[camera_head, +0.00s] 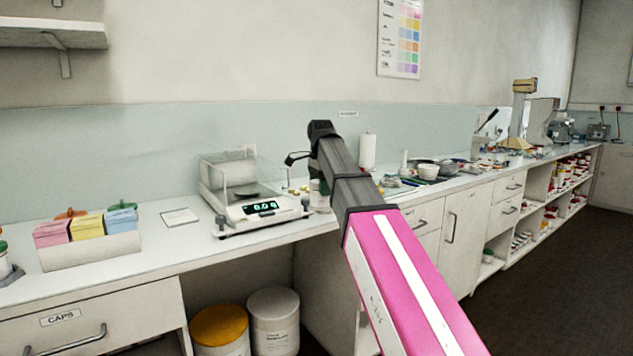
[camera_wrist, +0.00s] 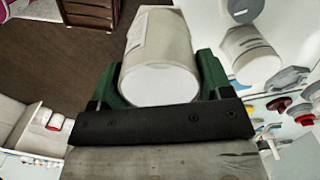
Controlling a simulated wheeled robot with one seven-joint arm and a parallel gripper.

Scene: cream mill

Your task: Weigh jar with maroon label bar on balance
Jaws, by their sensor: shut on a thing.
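A white jar (camera_wrist: 158,50) fills the middle of the wrist view. My gripper (camera_wrist: 160,75) is shut on it, with one green finger on each side. No maroon bar shows on the side of the jar that I see. The balance (camera_head: 262,208) stands on the counter in the head view, with a glass draft shield, a small pan (camera_head: 243,190) and a lit display reading about 0.00. The pan looks empty. In the head view my arm reaches up just right of the balance; the gripper is hard to make out there.
A box of pink, yellow and blue card packs (camera_head: 90,250) stands left of the balance, with a flat white tile (camera_head: 180,216) between. A paper roll (camera_head: 367,151) and dishes (camera_head: 428,170) stand to the right. Two tubs (camera_head: 273,325) sit under the counter.

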